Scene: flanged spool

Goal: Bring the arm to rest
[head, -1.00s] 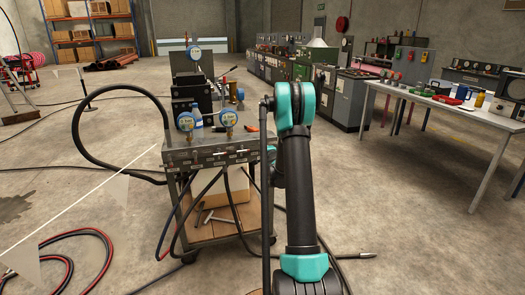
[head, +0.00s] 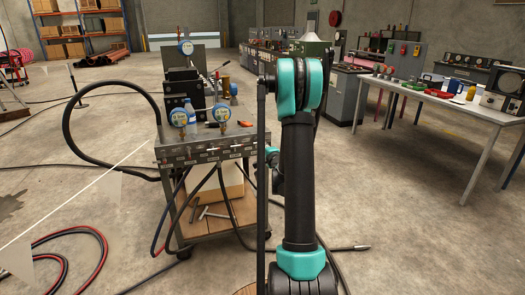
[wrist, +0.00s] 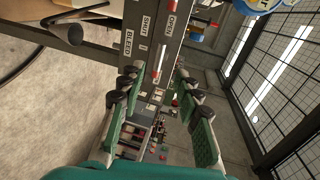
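My gripper (wrist: 160,84) shows in the wrist view with its two green-padded, dark-tipped fingers spread apart. It is open, and I see nothing held between the fingers. A grey panel (wrist: 151,50) with the labels OPEN, SHUT and BLEED lies beyond the fingertips; I cannot tell whether they touch it. In the head view my raised arm stands right of the wheeled cart (head: 205,150), and the gripper cannot be made out clearly there. No flanged spool can be clearly identified.
The cart carries gauges (head: 178,117), a bottle (head: 191,117) and a looping black hose (head: 72,105). Hoses (head: 60,250) lie on the floor. A table (head: 465,108) with several items stands at the right. Open floor (head: 420,220) lies between the arm and the table.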

